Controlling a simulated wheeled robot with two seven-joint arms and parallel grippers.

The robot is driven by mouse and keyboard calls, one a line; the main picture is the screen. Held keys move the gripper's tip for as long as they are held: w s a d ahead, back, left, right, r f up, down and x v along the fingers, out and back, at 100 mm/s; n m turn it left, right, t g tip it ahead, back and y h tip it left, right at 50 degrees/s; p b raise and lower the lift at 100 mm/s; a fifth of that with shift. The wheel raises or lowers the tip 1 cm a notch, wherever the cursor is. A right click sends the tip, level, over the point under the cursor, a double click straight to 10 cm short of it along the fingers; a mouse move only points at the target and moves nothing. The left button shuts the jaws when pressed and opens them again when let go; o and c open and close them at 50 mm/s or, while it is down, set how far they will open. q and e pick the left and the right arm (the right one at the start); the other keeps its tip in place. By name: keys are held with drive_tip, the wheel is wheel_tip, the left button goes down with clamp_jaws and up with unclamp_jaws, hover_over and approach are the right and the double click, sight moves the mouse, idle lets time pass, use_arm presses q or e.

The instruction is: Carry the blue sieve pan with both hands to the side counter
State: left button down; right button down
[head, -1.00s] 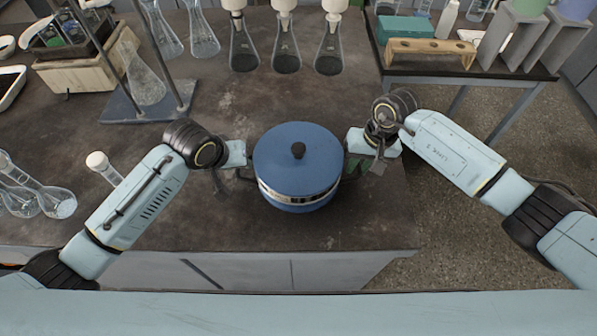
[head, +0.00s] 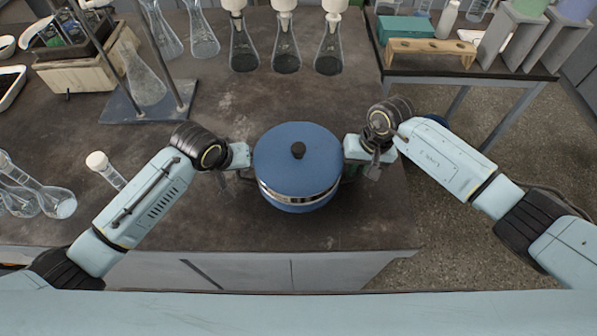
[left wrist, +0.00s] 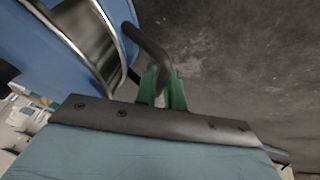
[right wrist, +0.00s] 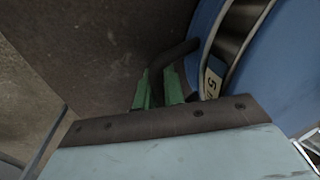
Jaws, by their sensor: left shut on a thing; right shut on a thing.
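The blue sieve pan (head: 290,160) has a blue lid with a black knob and a metal band around its side. It is upright over the front part of the dark counter; I cannot tell whether it touches the surface. My left gripper (left wrist: 163,90) is shut on the pan's dark left handle (left wrist: 148,48). My right gripper (right wrist: 158,88) is shut on the dark right handle (right wrist: 172,54). The pan's side also shows in the left wrist view (left wrist: 50,50) and in the right wrist view (right wrist: 275,60), where a small label is visible.
A side counter (head: 520,72) at the back right holds a wooden rack (head: 430,52), a teal box (head: 405,28) and grey stands. Flasks (head: 285,50) stand at the back of the main counter. A stand base (head: 150,105) and more flasks (head: 45,200) are at left.

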drive_tip(key=shift+r, duration=0.1)
